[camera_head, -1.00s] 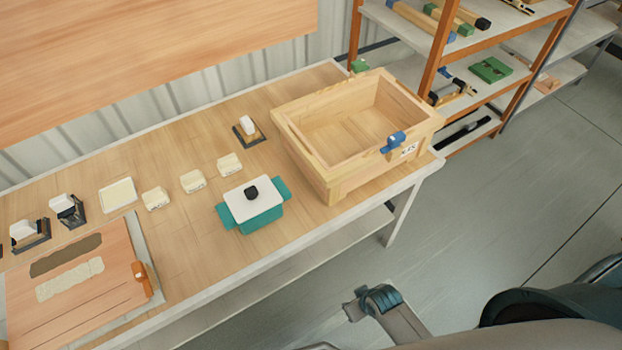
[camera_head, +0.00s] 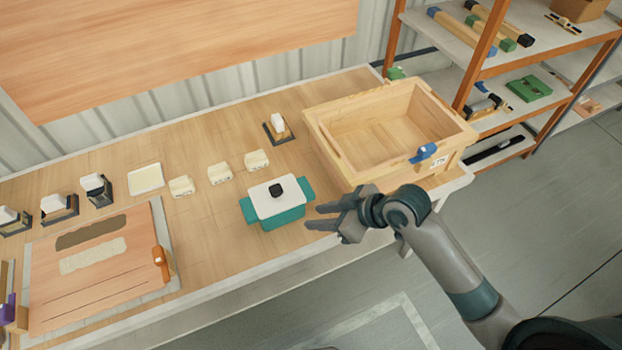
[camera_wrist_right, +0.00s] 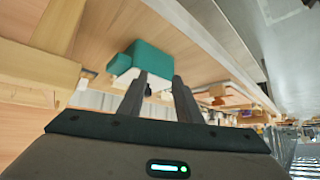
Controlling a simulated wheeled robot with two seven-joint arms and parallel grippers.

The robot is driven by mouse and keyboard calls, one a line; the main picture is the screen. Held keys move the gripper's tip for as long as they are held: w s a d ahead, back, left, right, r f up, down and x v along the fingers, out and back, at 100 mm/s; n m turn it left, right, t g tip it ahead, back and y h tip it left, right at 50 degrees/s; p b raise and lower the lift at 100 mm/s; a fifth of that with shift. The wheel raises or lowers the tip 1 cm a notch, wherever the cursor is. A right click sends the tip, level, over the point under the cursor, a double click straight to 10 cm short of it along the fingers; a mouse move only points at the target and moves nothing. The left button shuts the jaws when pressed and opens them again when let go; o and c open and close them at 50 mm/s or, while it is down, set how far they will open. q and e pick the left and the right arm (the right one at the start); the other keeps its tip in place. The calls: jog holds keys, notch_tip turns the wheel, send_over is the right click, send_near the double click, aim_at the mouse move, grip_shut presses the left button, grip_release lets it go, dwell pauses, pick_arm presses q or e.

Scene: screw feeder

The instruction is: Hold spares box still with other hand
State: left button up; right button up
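A small teal box (camera_head: 278,218) with side handles, likely the spares box, stands near the front edge of the workbench. Its white lid (camera_head: 262,201) with a black knob is on. My right gripper (camera_head: 314,217) is open and empty just to the right of the box, its fingers pointing at it and apart from it. In the right wrist view the teal box (camera_wrist_right: 160,57) shows upside down beyond the two spread fingers (camera_wrist_right: 160,92). My left gripper is not in view.
A large empty wooden crate (camera_head: 325,153) with a blue clip stands behind and right of my right gripper. Small cream blocks (camera_head: 220,173) lie left of the box. A board (camera_head: 95,290) lies at the bench's left. A shelf rack (camera_head: 470,85) stands at the right.

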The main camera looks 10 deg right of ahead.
jog(key=w+a+r+n+y, duration=0.1)
jog(key=w+r+n+y, duration=0.1)
jog(key=w+r, duration=0.3)
jog(key=shift+w+a+r, duration=0.2)
jog(key=shift+w, duration=0.7)
